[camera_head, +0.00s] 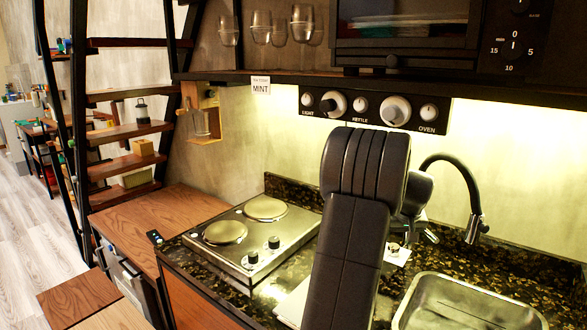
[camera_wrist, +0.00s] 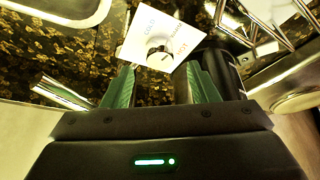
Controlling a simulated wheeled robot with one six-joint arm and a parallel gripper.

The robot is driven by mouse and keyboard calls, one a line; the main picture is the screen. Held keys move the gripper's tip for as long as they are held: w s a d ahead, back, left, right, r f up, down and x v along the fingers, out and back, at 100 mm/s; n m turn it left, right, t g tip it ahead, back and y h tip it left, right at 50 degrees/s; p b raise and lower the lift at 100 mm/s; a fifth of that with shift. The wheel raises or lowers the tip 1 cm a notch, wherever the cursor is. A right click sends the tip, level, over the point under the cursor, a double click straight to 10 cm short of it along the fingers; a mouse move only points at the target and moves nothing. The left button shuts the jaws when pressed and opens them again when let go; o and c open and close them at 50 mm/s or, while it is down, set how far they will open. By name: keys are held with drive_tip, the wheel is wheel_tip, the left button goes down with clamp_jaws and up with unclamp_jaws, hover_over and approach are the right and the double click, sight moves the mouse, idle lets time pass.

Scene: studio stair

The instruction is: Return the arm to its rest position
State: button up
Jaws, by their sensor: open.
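My gripper (camera_wrist: 160,90) shows in the wrist view with its two green-lined fingers apart and nothing seen held between them. Just beyond the fingertips is a white card marked COLD, WARM and HOT (camera_wrist: 138,40) with a small round knob (camera_wrist: 160,57) on it. Whether the fingers touch the card or knob, I cannot tell. The card (camera_head: 399,256) shows partly there, just right of my arm.
A steel sink (camera_head: 414,318) and black curved faucet (camera_head: 470,185) are right of my arm. A two-plate hob (camera_head: 235,258) is on its left. Above are a knob panel (camera_head: 375,107) and hanging glasses (camera_head: 262,27). Wooden stairs (camera_head: 125,133) stand at left.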

drive_tip(key=v, duration=0.9)
drive_tip(key=w+f+n+g+p, duration=0.2)
drive_tip(key=w+f+n+g, duration=0.1)
drive_tip(key=w+f+n+g+p, duration=0.1)
drive_tip(key=w+n, duration=0.1)
drive_tip(key=shift+w+d+f+g+p, duration=0.2)
drive_tip(key=shift+d+f+g+p, duration=0.1)
drive_tip(key=shift+p, duration=0.1)
wheel_tip(320, 180, down, 5)
drive_tip(key=shift+r, duration=0.1)
drive_tip(key=shift+a, duration=0.1)
